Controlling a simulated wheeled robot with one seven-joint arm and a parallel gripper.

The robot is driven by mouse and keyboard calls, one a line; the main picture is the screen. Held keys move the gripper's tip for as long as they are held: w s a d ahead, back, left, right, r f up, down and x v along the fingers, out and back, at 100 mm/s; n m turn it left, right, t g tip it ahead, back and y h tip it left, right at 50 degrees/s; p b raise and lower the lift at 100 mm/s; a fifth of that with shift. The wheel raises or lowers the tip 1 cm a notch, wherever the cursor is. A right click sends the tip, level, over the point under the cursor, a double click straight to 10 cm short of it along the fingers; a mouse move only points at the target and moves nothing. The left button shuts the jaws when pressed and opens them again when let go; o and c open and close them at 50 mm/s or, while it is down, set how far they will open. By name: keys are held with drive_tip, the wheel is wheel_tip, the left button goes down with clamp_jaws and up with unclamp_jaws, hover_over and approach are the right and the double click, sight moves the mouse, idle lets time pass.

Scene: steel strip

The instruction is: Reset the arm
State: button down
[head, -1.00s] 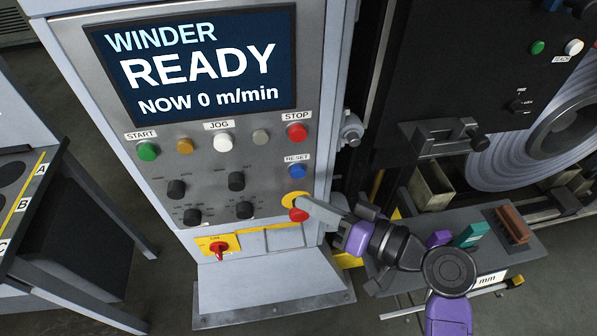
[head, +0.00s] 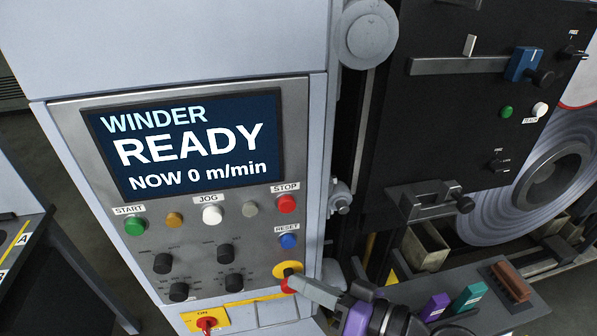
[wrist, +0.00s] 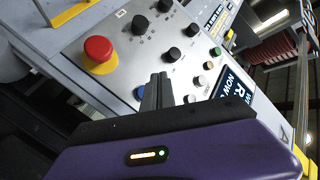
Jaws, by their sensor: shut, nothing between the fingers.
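My gripper (head: 291,275) is low in the head view, reaching in from the bottom right toward the winder's control panel. Its fingers are together with nothing between them, and their tips overlap the red emergency-stop button (head: 288,287) on its yellow collar. Whether they touch it cannot be told from there. In the wrist view, the closed fingers (wrist: 158,88) point at the panel, and the red button (wrist: 98,50) stands clear to their left. The rest of my arm is mostly below the head frame.
The winder screen (head: 190,145) reads READY, NOW 0 m/min. The blue RESET button (head: 289,241) is above the emergency stop. A yellow-backed red switch (head: 206,321) is below left. At right, a shelf holds purple (head: 435,306) and teal (head: 469,297) blocks near a steel coil (head: 540,190).

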drive_tip(key=w+d+r+m+t+h, duration=0.2)
drive_tip(key=w+d+t, duration=0.1)
drive_tip(key=w, duration=0.1)
drive_tip(key=s+d+f+m+t+h, duration=0.2)
drive_tip(key=d+m+t+h, duration=0.15)
drive_tip(key=d, duration=0.25)
drive_tip(key=s+d+f+m+t+h, duration=0.2)
drive_tip(key=d+m+h, duration=0.1)
drive_tip(key=d+h, duration=0.25)
drive_tip(key=s+d+n+g+h, duration=0.1)
drive_tip(key=s+d+n, duration=0.1)
drive_tip(key=s, duration=1.3)
drive_tip(key=s+d+n+h, duration=0.1)
drive_tip(key=s+d, duration=0.3)
drive_tip(key=s, duration=1)
drive_tip(key=shift+s+d+f+n+g+h, duration=0.25)
drive_tip(key=shift+s+f+n+g+h, duration=0.15)
drive_tip(key=shift+h, duration=0.3)
